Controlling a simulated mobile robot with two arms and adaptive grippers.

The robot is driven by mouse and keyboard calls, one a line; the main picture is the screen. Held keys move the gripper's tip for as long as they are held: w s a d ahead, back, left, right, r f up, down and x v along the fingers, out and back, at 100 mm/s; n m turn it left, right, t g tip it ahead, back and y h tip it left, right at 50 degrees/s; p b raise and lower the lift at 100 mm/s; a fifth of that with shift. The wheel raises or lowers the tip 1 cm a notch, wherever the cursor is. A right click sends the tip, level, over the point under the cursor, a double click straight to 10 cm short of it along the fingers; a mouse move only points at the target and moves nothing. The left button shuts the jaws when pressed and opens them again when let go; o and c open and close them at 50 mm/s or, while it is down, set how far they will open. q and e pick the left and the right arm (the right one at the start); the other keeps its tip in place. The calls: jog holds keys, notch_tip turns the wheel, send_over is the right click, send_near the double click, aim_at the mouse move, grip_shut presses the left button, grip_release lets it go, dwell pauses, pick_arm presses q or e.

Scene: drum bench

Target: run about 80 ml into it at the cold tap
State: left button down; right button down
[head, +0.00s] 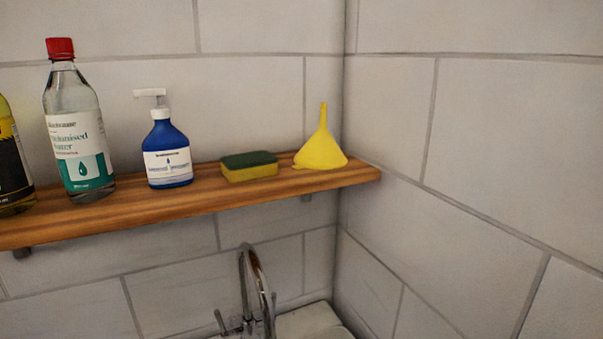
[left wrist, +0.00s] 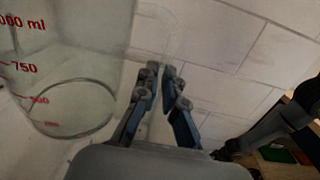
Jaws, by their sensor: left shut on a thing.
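A clear jug (left wrist: 70,75) with red volume marks fills the left of the left wrist view. Its marks read upright, and I see no liquid in it, though the glass is faint. My left gripper (left wrist: 160,72) is shut beside the jug's wall, on a faint clear part that looks like its handle. In the head view, a chrome tap (head: 258,285) with a curved spout stands at the bottom, partly cut off by the frame. A small lever shows at its left. I cannot tell which side is cold. No water stream shows. My right gripper is not in view.
A wooden shelf (head: 110,216) runs above the tap, ending near the corner. It holds a red-capped bottle (head: 76,125), a blue pump bottle (head: 167,150), a sponge (head: 249,166) and a yellow funnel (head: 321,150).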

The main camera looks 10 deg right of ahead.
pick_arm(q)
jog(key=a+r+n+t+y+b, duration=0.1)
jog(key=a+r+n+t+y, duration=0.3)
jog(key=a+n+t+y, duration=0.7)
jog(key=a+n+y, duration=0.3)
jog(key=a+y, duration=0.1)
jog(key=y, duration=0.2)
jog(key=shift+t, duration=0.4)
